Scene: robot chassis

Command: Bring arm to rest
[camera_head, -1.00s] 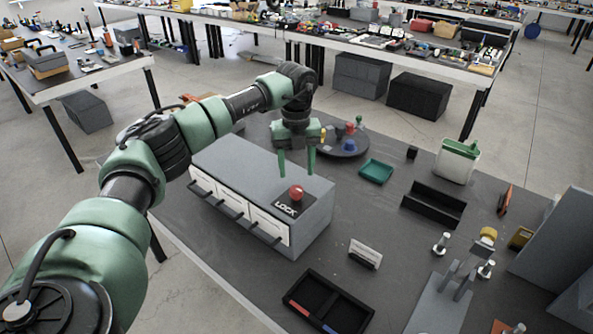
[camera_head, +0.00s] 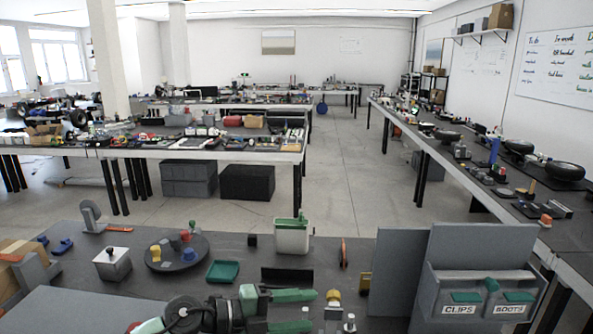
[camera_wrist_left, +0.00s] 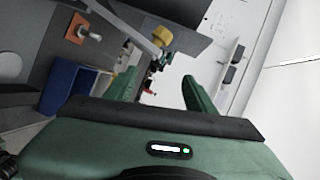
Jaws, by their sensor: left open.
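My left gripper (camera_head: 303,311) is at the bottom centre of the head view, with its dark wrist behind it to the left. Its two green fingers lie nearly level, point right and stand apart with nothing between them. In the left wrist view the fingers of the left gripper (camera_wrist_left: 162,90) are also spread and empty. Most of my left arm is below the head view's edge. My right arm does not show.
The workbench before me holds a round dark turntable (camera_head: 177,252), a green tray (camera_head: 223,271), a white-green bin (camera_head: 291,236) and a grey metal box (camera_head: 112,264). A grey holder labelled CLIPS and BOOTS (camera_head: 480,288) stands at right. Open floor (camera_head: 345,190) lies beyond.

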